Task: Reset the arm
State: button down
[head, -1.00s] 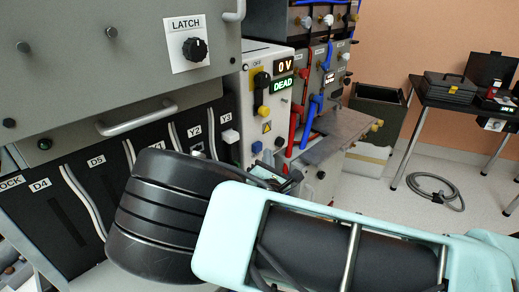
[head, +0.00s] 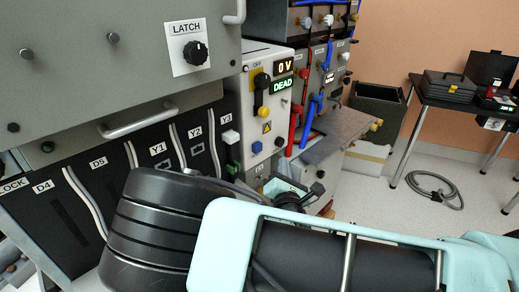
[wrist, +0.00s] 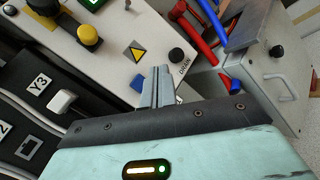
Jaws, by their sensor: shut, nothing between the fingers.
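My arm (head: 300,255) crosses the lower part of the head view, in front of the grey cabinet. In the wrist view my gripper (wrist: 158,88) is shut and empty, its two fingers together. The fingertips point toward the lower part of the white control panel (head: 262,110), near its drain knob (wrist: 176,55); I cannot tell the gap. The panel carries a yellow knob (wrist: 88,34), a warning triangle and displays reading 0 V and DEAD. In the head view the gripper end is small and dark, partly hidden behind my arm.
The cabinet has a LATCH knob (head: 195,52), a bar handle (head: 138,121) and labelled slots, one with a white Y3 lever (wrist: 62,101). Red and blue hoses (head: 301,112) hang by a grey shelf (head: 335,130). A black table (head: 460,98) stands right, a cable coil (head: 435,190) on the floor.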

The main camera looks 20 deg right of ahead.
jog(key=s+d+f+m+g, duration=0.3)
jog(key=d+f+m+g, duration=0.25)
jog(key=m+g, duration=0.7)
jog(key=s+d+r+m+g+y, duration=0.2)
jog(key=s+d+r+m+y, duration=0.1)
jog(key=s+r+m, duration=0.4)
jog(key=s+d+r+m+g+y, duration=0.2)
jog(key=s+d+r+m, duration=0.1)
jog(key=s+r+m, duration=0.4)
jog(key=s+a+r+n+g+p, duration=0.1)
jog(key=s+a+r+n, duration=0.2)
jog(key=s+a, duration=0.3)
jog(key=s+a+r+n+g+p, duration=0.1)
jog(key=s+a+r+n, duration=0.2)
jog(key=a, duration=0.9)
jog(key=s+n, duration=0.2)
jog(key=s, duration=0.2)
jog(key=shift+s+a+y+p, duration=0.2)
jog(key=shift+y+p, duration=0.1)
jog(key=shift+p, duration=0.1)
